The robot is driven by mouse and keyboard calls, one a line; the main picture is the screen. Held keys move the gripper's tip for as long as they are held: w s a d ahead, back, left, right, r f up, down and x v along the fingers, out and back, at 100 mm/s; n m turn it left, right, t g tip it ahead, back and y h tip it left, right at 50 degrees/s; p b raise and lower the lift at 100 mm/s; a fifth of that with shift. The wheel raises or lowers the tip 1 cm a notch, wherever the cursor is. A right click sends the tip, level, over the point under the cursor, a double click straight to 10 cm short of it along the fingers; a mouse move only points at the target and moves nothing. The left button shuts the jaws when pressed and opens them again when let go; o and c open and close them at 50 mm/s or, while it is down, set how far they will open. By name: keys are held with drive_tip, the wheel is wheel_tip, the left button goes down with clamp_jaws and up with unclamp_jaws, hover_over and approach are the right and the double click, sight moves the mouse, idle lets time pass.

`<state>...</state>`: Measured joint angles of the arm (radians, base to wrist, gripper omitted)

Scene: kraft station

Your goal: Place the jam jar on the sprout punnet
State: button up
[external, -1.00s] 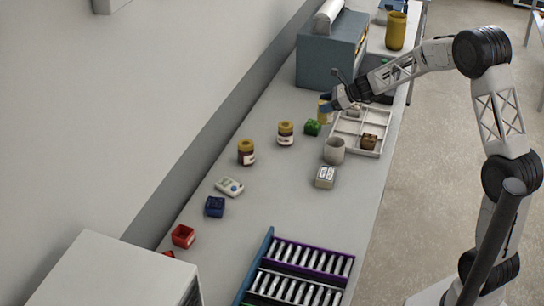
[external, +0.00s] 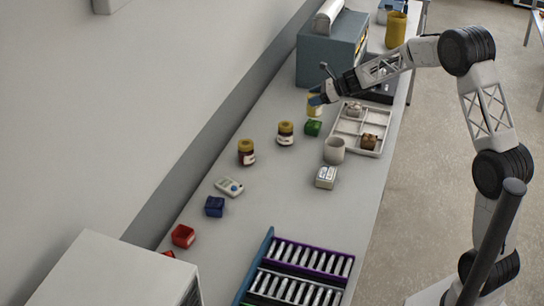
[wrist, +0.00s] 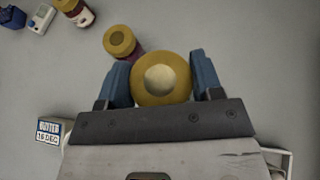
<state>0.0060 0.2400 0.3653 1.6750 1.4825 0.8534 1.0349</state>
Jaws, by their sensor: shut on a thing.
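My gripper (external: 316,98) is shut on a jam jar (external: 314,107) with a yellow lid; in the wrist view the round lid (wrist: 161,78) sits between the two blue fingers. The held jar is just behind the small green punnet (external: 313,128), which looks like the sprout punnet. Whether the jar is clear of the counter I cannot tell. The green punnet does not show in the wrist view. Two other jars with yellow lids stand on the counter, one nearer (external: 285,133) and one farther left (external: 246,152).
A white divided tray (external: 346,131) with small items lies right of the green punnet. A grey cup (external: 334,151) and a butter box (external: 326,177) stand in front. A blue-grey cabinet (external: 325,60) is behind. Blue (external: 214,207) and red (external: 183,236) punnets lie front left.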

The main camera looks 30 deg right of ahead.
drive_tip(key=shift+f, duration=1.7)
drive_tip(key=shift+f, duration=0.1)
drive_tip(key=o, duration=1.1)
drive_tip(key=shift+f, duration=0.1)
drive_tip(key=shift+r, duration=0.2)
drive_tip(key=v, duration=1.2)
drive_tip(key=shift+d, duration=0.1)
drive_tip(key=shift+s, duration=0.1)
